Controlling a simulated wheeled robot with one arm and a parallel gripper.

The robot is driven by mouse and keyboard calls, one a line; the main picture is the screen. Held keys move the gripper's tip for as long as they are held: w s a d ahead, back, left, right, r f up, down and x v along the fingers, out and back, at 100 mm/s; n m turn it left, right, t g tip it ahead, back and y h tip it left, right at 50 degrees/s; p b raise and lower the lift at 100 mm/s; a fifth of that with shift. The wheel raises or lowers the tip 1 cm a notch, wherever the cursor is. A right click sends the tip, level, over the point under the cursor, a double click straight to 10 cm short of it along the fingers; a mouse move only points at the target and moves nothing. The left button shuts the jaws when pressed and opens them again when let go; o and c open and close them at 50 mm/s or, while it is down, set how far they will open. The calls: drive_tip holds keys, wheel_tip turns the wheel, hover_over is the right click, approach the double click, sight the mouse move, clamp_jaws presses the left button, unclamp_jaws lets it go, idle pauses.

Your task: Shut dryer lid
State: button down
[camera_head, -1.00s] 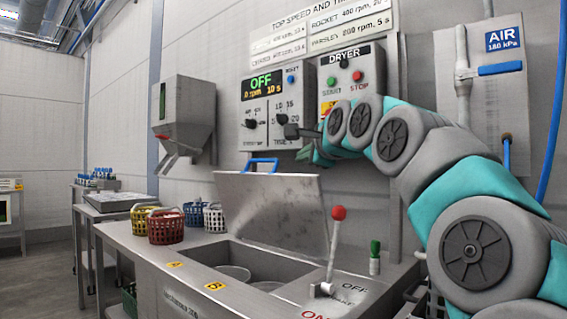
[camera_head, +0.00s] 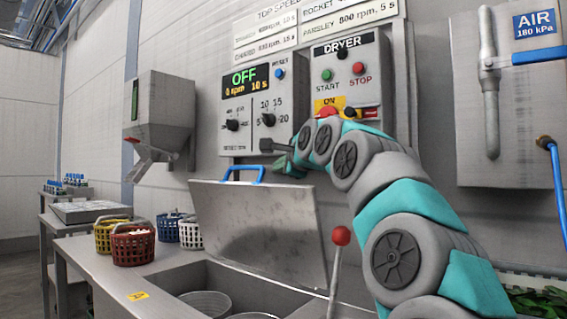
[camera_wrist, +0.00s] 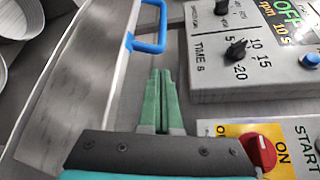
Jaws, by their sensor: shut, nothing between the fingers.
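The dryer lid (camera_head: 265,230) is a grey metal panel standing open, tilted up at the back of the sink-like well. Its blue handle (camera_head: 243,172) is on the top edge. In the wrist view the lid (camera_wrist: 85,75) runs along the left, with the blue handle (camera_wrist: 148,30) just beyond and left of my fingertips. My gripper (camera_head: 270,146) is at the wall side of the lid, above and right of the handle, apart from it. In the wrist view its green fingers (camera_wrist: 160,75) are together and empty. Baskets (camera_head: 198,304) show inside the open well.
The dryer control panel (camera_head: 350,75) and speed panel (camera_head: 250,105) are on the wall close to my gripper. A red-knobbed lever (camera_head: 341,236) stands at the well's front right. Coloured baskets (camera_head: 133,243) stand left of the lid.

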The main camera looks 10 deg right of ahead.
drive_tip(key=p+x, duration=0.1)
drive_tip(key=x, duration=0.4)
drive_tip(key=shift+w+a, duration=0.15)
drive_tip(key=shift+w, duration=0.05)
drive_tip(key=shift+f, duration=0.1)
